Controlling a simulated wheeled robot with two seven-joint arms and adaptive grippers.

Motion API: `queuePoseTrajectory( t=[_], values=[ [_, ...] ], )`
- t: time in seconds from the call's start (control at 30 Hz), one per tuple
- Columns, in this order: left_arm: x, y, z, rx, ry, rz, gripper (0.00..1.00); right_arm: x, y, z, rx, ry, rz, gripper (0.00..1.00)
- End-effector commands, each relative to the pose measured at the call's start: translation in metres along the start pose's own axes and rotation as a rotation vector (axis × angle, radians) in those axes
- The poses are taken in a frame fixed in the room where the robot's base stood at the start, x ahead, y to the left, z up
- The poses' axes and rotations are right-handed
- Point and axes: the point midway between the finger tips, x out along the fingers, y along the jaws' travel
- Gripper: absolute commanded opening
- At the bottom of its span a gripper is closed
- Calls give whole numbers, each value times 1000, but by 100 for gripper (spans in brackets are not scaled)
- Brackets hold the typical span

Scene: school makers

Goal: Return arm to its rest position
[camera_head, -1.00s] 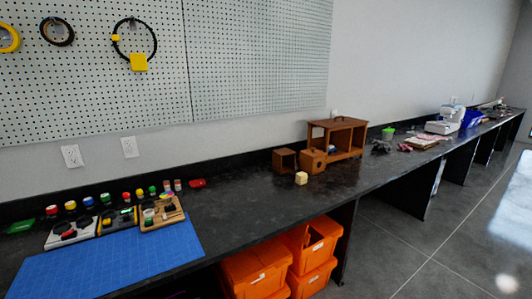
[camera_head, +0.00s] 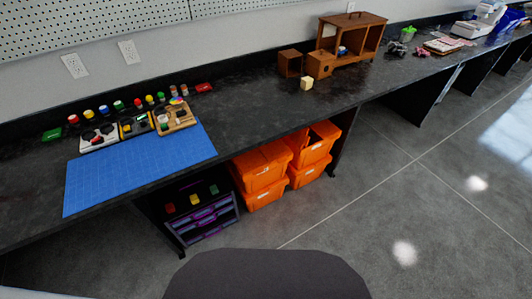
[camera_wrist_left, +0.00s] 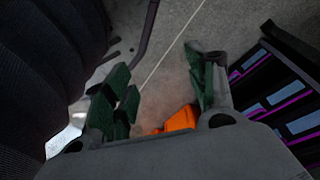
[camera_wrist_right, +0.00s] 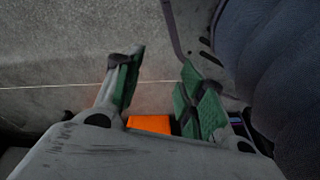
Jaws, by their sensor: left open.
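Neither arm shows in the head view. My left gripper (camera_wrist_left: 160,82) shows in the left wrist view with its green-padded fingers spread apart and nothing between them. It hangs above the grey floor, with the purple-trimmed drawer unit (camera_wrist_left: 285,95) to the right and part of an orange bin (camera_wrist_left: 180,119) beyond the palm. My right gripper (camera_wrist_right: 160,80) shows in the right wrist view, its green-padded fingers also apart and empty above the floor. An orange patch (camera_wrist_right: 150,123) shows beyond its palm. Dark parts of my own body fill a side of each wrist view.
The long black workbench (camera_head: 250,100) carries a blue mat (camera_head: 140,165), coloured jars, wooden boxes and a wooden shelf (camera_head: 352,38). Orange bins (camera_head: 262,170) and a drawer unit (camera_head: 200,215) stand beneath it. The floor (camera_head: 420,190) at the right is clear.

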Motion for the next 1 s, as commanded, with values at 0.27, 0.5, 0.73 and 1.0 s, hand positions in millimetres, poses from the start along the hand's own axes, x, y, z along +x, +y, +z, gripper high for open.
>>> queuePoseTrajectory(
  t=[0.27, 0.5, 0.73, 1.0],
  values=[
    [-14, -5, 24, 6, -28, -12, 57, -14, 5, 24, -6, -28, 12, 40],
    [-25, -10, 46, 12, -51, -22, 57, -25, 10, 46, -12, -50, 21, 40],
    [-38, -14, 68, 17, -73, -29, 57, -38, 14, 68, -17, -72, 29, 40],
    [-56, -18, 93, 25, -98, -37, 57, -56, 18, 93, -24, -98, 37, 40]
  ],
)
